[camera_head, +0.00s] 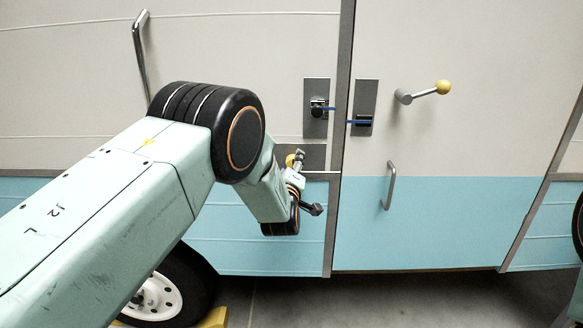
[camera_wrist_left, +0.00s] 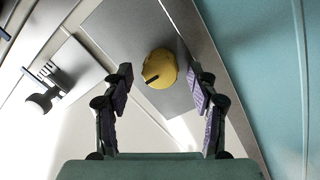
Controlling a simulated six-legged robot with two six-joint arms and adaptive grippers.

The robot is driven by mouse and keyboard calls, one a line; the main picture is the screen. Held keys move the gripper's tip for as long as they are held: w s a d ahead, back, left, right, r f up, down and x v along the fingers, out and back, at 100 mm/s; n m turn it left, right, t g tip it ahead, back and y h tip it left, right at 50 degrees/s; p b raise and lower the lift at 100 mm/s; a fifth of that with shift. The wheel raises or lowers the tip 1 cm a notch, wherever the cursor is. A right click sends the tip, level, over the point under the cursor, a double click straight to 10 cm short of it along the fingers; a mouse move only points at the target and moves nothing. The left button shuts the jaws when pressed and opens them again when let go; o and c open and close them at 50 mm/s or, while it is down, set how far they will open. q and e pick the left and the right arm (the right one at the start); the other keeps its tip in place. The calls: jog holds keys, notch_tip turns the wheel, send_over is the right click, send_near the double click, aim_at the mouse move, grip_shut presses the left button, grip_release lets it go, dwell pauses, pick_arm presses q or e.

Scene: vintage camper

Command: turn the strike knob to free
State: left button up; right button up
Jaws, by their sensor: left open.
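The strike knob looks like the round yellow knob (camera_wrist_left: 160,68) with a short dark mark on its face, on a grey plate (camera_wrist_left: 135,28). In the left wrist view my left gripper (camera_wrist_left: 160,84) is open, with one finger on each side of the knob. The knob lies ahead between the fingertips, and I cannot tell whether they touch it. My right gripper is not in view.
Above the knob, a latch plate (camera_head: 316,88) and a door plate (camera_head: 365,92) are linked by a blue strip. The door has a yellow-tipped lever (camera_head: 424,92) and a grab handle (camera_head: 389,185). Another handle (camera_head: 141,54) is at upper left. A wheel (camera_head: 154,298) stands below.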

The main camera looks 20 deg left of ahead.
pick_arm(q)
jog(key=shift+c, duration=0.5)
jog(key=shift+a, duration=0.1)
jog(key=c, duration=1.1)
